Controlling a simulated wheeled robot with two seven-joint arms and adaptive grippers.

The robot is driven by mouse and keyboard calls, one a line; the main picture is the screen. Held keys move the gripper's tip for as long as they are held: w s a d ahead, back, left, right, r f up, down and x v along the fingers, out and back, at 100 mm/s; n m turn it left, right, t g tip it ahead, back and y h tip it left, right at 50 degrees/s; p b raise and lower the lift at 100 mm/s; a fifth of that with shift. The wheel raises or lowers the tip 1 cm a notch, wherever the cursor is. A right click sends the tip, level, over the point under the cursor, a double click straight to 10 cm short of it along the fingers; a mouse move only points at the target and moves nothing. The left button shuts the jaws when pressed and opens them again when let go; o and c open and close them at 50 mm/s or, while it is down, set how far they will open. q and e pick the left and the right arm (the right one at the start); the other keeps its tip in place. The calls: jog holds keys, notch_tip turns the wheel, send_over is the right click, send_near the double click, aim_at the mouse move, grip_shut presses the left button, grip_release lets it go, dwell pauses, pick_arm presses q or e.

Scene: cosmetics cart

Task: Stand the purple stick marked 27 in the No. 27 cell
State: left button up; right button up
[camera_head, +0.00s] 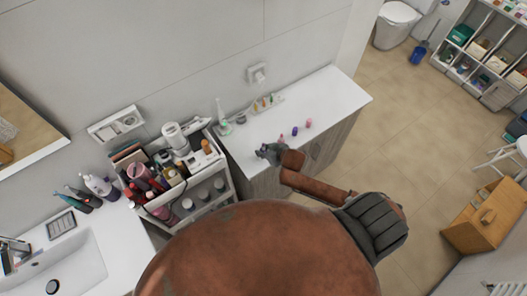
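My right gripper (266,151) is over the front edge of the white counter, at the end of my brown arm. It is small and dark here, and I cannot tell whether it is open, shut or holding something. A dark purple stick (295,131) is on the counter to its right. A pink stick (309,123) is further right, and another pinkish one (282,139) is close to the gripper. The number marks are too small to read. A pale rack (266,105) with several coloured sticks stands at the back of the counter. My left gripper is not in view.
The white counter top (335,95) is clear on its right side. A crowded cosmetics cart (222,166) is to the left, beside a sink (70,268). My brown arm hides the lower middle.

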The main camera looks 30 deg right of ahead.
grip_shut()
jog(key=shift+r, duration=0.1)
jog(key=shift+r, duration=0.6)
jog(key=s+a+r+b, duration=0.3)
jog(key=s+a+r, duration=0.3)
jog(key=s+r, duration=0.6)
jog(key=w+a+m+h+b, duration=0.1)
jog(key=w+a+b, duration=0.4)
jog(key=w+b, duration=0.6)
jog(key=b, duration=0.3)
jog(key=shift+r+m+b, duration=0.25)
jog(key=shift+m+b, duration=0.05)
